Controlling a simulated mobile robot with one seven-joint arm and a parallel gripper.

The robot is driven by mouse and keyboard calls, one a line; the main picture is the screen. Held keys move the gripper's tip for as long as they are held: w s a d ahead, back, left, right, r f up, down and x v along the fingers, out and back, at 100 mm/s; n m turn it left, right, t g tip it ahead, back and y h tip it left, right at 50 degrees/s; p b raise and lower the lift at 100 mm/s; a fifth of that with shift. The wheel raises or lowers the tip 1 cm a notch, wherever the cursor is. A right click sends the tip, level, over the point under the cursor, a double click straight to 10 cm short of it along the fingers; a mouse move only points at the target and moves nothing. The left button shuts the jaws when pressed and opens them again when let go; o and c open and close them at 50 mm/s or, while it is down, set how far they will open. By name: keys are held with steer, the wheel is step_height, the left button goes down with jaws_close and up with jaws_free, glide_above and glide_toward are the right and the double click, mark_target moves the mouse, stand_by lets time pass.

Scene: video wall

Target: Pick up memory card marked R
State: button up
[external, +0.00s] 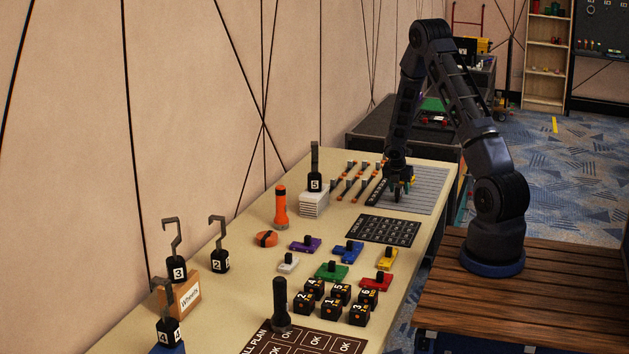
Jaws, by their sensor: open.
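My gripper (399,195) points down, open, low over the near left part of a grey lined panel (425,196) at the table's far end. A small green and yellow bit shows right beside the fingers; I cannot tell what it is. No mark R is legible anywhere, so I cannot tell which thing is the memory card marked R. Several small coloured pieces with black knobs lie mid-table: purple (305,245), blue (348,251), yellow (387,258), white (288,262), green (331,272) and red (378,284). Their marks cannot be read.
A dark grid mat (389,230) lies just before the grey panel. Orange-tipped sticks (352,187) lie left of my gripper.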

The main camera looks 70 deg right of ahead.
jaws_close()
steer(key=shift+r, duration=0.1)
